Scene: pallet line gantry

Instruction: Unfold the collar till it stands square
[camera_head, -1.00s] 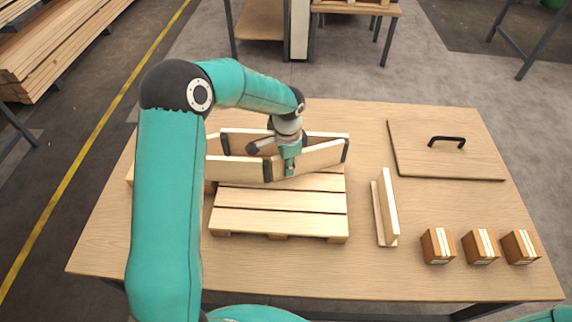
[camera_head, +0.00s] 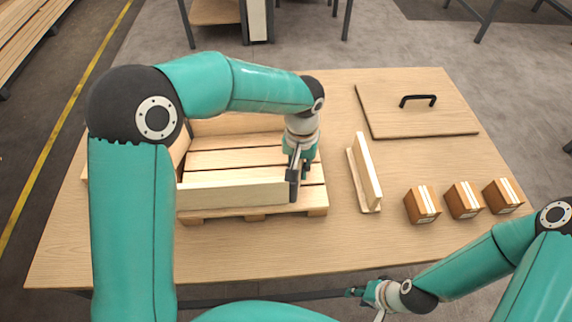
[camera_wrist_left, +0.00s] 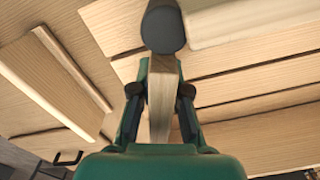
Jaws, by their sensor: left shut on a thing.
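The wooden collar stands on the pallet (camera_head: 315,197), partly hidden by my left arm. Its front board (camera_head: 235,194) runs along the pallet's near side and its back board (camera_head: 235,123) along the far side. A left board (camera_head: 179,150) shows between them; the right side looks open. My left gripper (camera_head: 296,178) is shut on the right end of the front board, by a dark corner piece. In the left wrist view the board (camera_wrist_left: 162,105) lies between the fingers, the dark corner piece (camera_wrist_left: 164,28) beyond. My right gripper (camera_head: 362,302) is open and empty beyond the table's near edge.
Right of the pallet stand an L-shaped wooden piece (camera_head: 366,175) and three brown blocks (camera_head: 422,206) (camera_head: 462,200) (camera_head: 502,196). A flat panel (camera_head: 420,118) with a black handle lies at the back right. The table front (camera_head: 250,245) is clear.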

